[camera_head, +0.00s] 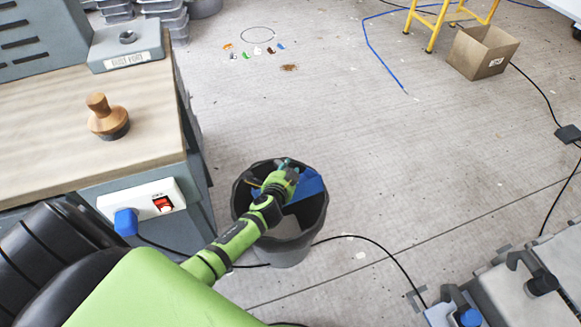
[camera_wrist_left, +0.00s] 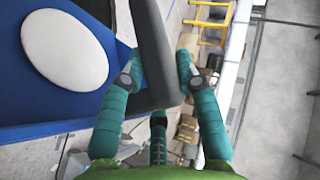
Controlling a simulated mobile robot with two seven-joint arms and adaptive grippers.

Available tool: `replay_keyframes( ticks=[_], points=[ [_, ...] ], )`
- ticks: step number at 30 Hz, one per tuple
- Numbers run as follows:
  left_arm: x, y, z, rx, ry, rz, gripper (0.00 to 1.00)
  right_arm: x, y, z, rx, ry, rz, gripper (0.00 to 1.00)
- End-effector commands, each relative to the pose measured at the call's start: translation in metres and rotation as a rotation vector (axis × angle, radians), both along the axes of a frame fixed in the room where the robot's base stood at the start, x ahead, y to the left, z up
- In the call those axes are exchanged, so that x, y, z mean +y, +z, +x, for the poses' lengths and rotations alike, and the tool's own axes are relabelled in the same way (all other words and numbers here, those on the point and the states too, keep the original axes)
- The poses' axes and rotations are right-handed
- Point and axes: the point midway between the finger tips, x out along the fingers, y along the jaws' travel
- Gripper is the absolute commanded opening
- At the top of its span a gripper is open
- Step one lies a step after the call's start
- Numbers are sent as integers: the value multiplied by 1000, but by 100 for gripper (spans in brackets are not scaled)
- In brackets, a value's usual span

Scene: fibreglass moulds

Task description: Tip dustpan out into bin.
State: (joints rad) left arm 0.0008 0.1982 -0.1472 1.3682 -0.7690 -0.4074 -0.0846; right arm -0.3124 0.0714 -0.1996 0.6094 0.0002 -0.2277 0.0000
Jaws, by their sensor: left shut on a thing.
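The dark bin (camera_head: 285,255) stands open on the floor, right of the workbench. My left gripper (camera_head: 285,168) is at its mouth, with the arm reaching over the rim. It is shut on the dark handle of the blue dustpan (camera_head: 311,187). In the left wrist view the handle (camera_wrist_left: 155,55) lies between the green fingers (camera_wrist_left: 160,82). The blue pan (camera_wrist_left: 40,105) fills the left there, with a white oval (camera_wrist_left: 64,50) on it. The pan looks tilted over the bin opening; the gripper partly hides it. A pale patch (camera_head: 288,226) shows inside the bin. My right gripper is out of view.
The workbench (camera_head: 60,150) at left holds a wooden-knobbed tool (camera_head: 105,117). A black cable (camera_head: 385,252) crosses the floor beside the bin. A cardboard box (camera_head: 482,52) stands at the back right. Clamps and grey equipment (camera_head: 520,290) occupy the lower right.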

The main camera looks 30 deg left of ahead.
Motion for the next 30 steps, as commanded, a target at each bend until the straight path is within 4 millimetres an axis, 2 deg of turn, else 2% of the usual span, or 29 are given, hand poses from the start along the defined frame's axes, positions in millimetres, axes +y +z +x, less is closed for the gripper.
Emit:
replay_keyframes(
  ticks=[1, 13, 18, 30],
  points=[
    [5, 9, 3, 12, 2, -16, 0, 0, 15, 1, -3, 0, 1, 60],
    [36, 4, 25, 147, 2, -203, 0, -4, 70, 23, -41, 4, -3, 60],
    [37, -6, 31, 189, -11, -266, 0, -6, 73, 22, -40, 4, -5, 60],
    [48, -8, 34, 216, 2, -309, 0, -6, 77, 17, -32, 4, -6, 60]
  ],
)
